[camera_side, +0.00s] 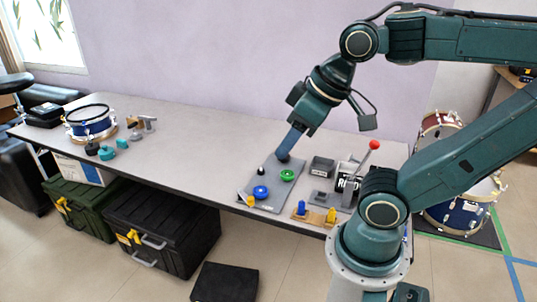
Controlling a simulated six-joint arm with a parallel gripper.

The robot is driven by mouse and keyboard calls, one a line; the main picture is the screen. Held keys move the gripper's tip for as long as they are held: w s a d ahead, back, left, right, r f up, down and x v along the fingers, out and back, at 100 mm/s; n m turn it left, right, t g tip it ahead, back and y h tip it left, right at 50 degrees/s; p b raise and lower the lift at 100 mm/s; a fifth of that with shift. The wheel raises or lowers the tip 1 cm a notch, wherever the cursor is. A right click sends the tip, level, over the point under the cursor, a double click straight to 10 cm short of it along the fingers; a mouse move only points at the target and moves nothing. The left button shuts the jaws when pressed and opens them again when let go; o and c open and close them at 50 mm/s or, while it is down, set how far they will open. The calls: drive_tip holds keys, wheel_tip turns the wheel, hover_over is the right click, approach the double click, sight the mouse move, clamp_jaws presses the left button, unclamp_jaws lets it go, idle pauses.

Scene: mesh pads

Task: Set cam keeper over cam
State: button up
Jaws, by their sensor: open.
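My gripper (284,156) points down at the back edge of a grey plate (270,199) on the table. Its fingers look dark, and the gap between them is too small to make out. I see nothing held. On the plate are a green round part (287,175), a blue round part (260,192), a small black part (261,171) and a yellow part (251,201) at the front left corner. The green part is just below and right of my gripper. I cannot tell which of these is the cam or the cam keeper.
A wooden block (314,216) holds a blue piece (301,207) and a yellow piece (331,215). A drum (91,122) and tools are far left. The table between is clear.

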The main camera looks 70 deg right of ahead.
drive_tip(key=shift+w+d+r, duration=0.1)
drive_tip(key=shift+w+d, duration=0.05)
drive_tip(key=shift+w, duration=0.35)
drive_tip(key=c, duration=0.7)
drive_tip(key=w+d, duration=0.1)
drive_tip(key=w, duration=0.1)
drive_tip(key=w+g, duration=0.1)
drive_tip(key=w, duration=0.2)
drive_tip(key=w+d+g, duration=0.1)
drive_tip(key=w, duration=0.1)
drive_tip(key=shift+w+d+r+h, duration=0.15)
drive_tip(key=shift+w+d+h, duration=0.15)
drive_tip(key=shift+w, duration=0.05)
clamp_jaws()
drive_tip(key=w+d+f+g, duration=0.2)
drive_tip(key=w+d+f, duration=0.35)
drive_tip(key=w, duration=0.25)
drive_tip(key=w+d+f+g, duration=0.2)
drive_tip(key=w+d+f, duration=0.2)
drive_tip(key=w+f, duration=0.35)
drive_tip(key=w+d+f+g, duration=0.1)
drive_tip(key=d+f, duration=0.1)
drive_tip(key=f, duration=0.3)
drive_tip(key=w+d+f+g, duration=0.1)
drive_tip(key=w+d+f, duration=0.1)
drive_tip(key=f, duration=0.4)
drive_tip(key=shift+w+d+f, duration=0.25)
drive_tip(key=shift+d+f, duration=0.05)
drive_tip(key=shift+d, duration=0.15)
